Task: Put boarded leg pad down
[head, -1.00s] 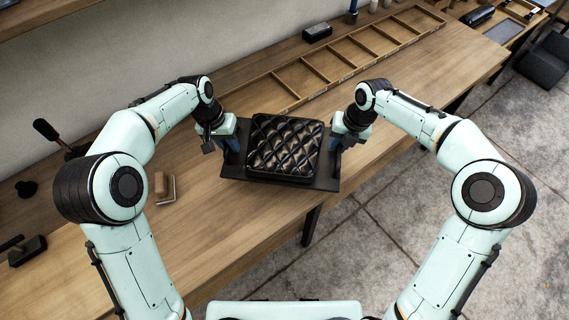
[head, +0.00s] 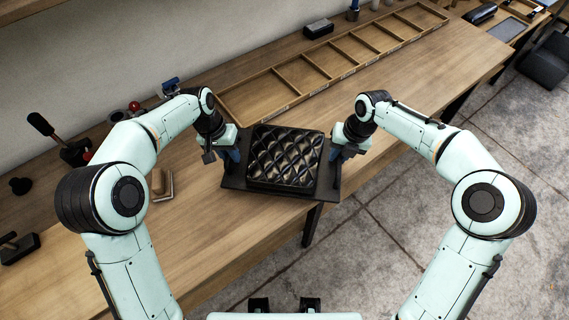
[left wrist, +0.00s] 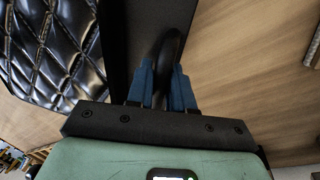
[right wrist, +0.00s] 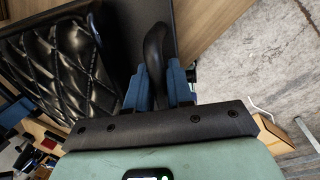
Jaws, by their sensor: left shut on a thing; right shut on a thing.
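The leg pad (head: 285,158) is black, quilted and shiny, fixed on a flat dark board (head: 265,192). It lies level over the workbench's front edge in the head view; whether the board touches the wood I cannot tell. My left gripper (head: 231,160) is at the board's left end, its blue fingers (left wrist: 168,85) shut on a black curved handle. My right gripper (head: 343,152) is at the right end, its blue fingers (right wrist: 160,85) shut on a similar handle (right wrist: 154,45). The quilted pad also shows in the left wrist view (left wrist: 60,50) and the right wrist view (right wrist: 80,65).
The wooden workbench (head: 200,215) has free room left of the board. A divided wooden tray (head: 310,75) lies behind it. A small wooden piece (head: 160,185), a clamp-like tool (head: 72,150) and a black block (head: 20,248) are at the left. A dark box (head: 318,29) stands near the wall.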

